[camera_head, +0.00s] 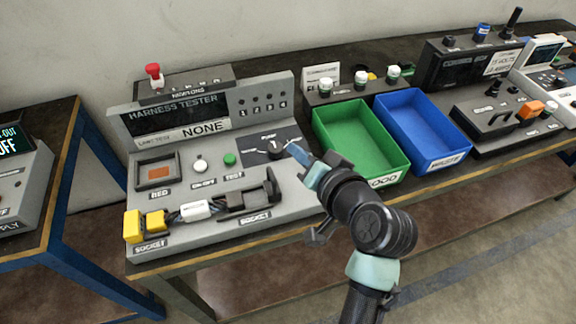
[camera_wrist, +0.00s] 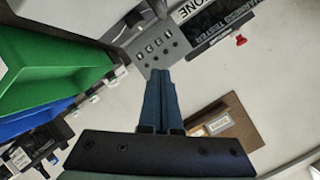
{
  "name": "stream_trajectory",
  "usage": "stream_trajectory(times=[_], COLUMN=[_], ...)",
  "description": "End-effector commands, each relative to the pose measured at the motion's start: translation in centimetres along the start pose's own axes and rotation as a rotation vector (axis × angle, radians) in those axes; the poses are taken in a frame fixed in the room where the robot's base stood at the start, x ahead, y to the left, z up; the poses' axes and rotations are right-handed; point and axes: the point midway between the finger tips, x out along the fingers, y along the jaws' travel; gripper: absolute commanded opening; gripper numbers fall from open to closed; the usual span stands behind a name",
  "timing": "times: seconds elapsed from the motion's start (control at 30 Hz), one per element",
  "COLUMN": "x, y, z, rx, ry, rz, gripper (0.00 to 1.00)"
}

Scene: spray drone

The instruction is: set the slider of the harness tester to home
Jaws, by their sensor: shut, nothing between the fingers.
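The grey harness tester (camera_head: 222,185) stands on the bench, left of the green bin. A black panel (camera_head: 255,152) on its sloped face carries a small dark knob (camera_head: 275,149); its lettering is too small to read. My gripper (camera_head: 290,148) is shut and empty, its tips close to the right side of this knob. I cannot tell whether they touch. In the wrist view the closed blue-grey fingers (camera_wrist: 160,78) point toward the tester's numbered row (camera_wrist: 156,47). A red knob (camera_head: 153,72) stands on the unit on top, marked NEWTONS. The tester's display (camera_head: 175,115) has NONE below it.
A yellow-ended cable (camera_head: 190,211) lies in the tester's sockets at the front. A green bin (camera_head: 318,125) and a blue bin (camera_head: 382,108) stand to the right. White-capped knobs (camera_head: 360,82) are behind them. Another bench (camera_head: 62,150) is at left.

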Motion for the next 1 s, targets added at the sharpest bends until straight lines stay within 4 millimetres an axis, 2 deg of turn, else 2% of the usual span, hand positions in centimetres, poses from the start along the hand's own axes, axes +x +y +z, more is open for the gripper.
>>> stream_trajectory(times=[0.03,0.2,0.3,0.5,0.7,1.0], x=[-0.2,-1.4,-2.6,-5.1,-6.4,-6.5], y=[1.5,4.9,6.7,9.2,10.3,10.3], z=[1.3,4.7,5.9,6.8,7.0,6.9], rx=[0.095,0.414,0.594,0.856,0.96,0.969], ry=[-0.031,-0.075,-0.066,-0.011,0.028,0.032], rz=[-0.027,-0.164,-0.248,-0.387,-0.452,-0.459], gripper=[0.0,0.0,0.0,0.0,0.0,0.0])
